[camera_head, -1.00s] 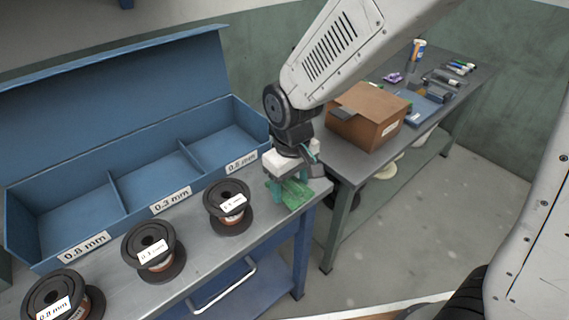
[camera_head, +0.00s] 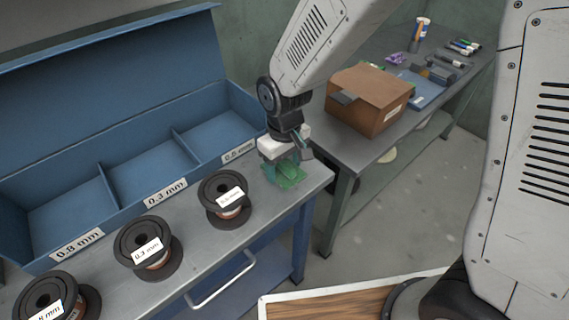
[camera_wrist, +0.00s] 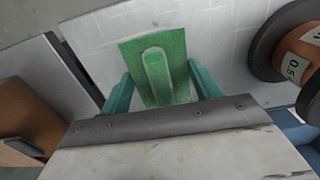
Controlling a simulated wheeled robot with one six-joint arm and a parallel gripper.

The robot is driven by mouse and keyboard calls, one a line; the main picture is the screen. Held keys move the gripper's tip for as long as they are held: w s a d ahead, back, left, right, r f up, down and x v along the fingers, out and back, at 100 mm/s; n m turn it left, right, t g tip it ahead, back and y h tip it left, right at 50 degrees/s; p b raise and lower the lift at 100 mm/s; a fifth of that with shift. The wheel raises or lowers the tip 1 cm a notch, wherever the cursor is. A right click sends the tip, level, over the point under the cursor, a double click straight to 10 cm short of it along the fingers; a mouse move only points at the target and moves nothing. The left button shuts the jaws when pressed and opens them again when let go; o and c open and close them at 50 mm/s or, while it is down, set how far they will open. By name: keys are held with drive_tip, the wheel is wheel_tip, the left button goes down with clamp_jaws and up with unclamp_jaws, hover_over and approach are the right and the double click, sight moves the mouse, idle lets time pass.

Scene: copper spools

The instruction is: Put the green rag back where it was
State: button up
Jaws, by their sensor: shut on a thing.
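Three copper spools (camera_head: 226,200) stand in a row on the bench (camera_head: 195,255). A blue compartment box (camera_head: 105,222) with its lid up stands behind them. A cardboard box (camera_head: 362,105) stands on the second table at the right. Bare bench lies around the rag.

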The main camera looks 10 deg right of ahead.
sight(286, 165)
drive_tip(key=o, duration=1)
drive_tip(key=shift+f, duration=0.1)
wheel_tip(286, 165, up, 12)
drive_tip(key=shift+r, duration=0.2)
drive_tip(key=s+d+r+m, duration=0.2)
drive_tip(key=s+d+r, duration=0.2)
drive_tip(key=d, duration=0.3)
drive_tip(key=s+d+r+m, duration=0.2)
drive_tip(key=s+d+r, duration=0.25)
drive_tip(key=d, duration=0.25)
drive_tip(key=s+d+m, duration=0.1)
drive_tip(key=s+d, duration=0.1)
drive_tip(key=s, duration=0.1)
drive_tip(key=s+d+m, duration=0.1)
drive_tip(key=s+d, duration=0.1)
drive_tip(key=s, duration=0.2)
drive_tip(key=s+d+t, duration=0.1)
drive_tip(key=s+d, duration=0.1)
drive_tip(key=s, duration=0.2)
drive_tip(key=shift+d+r+m, duration=0.35)
drive_tip(key=shift+r+m, duration=0.05)
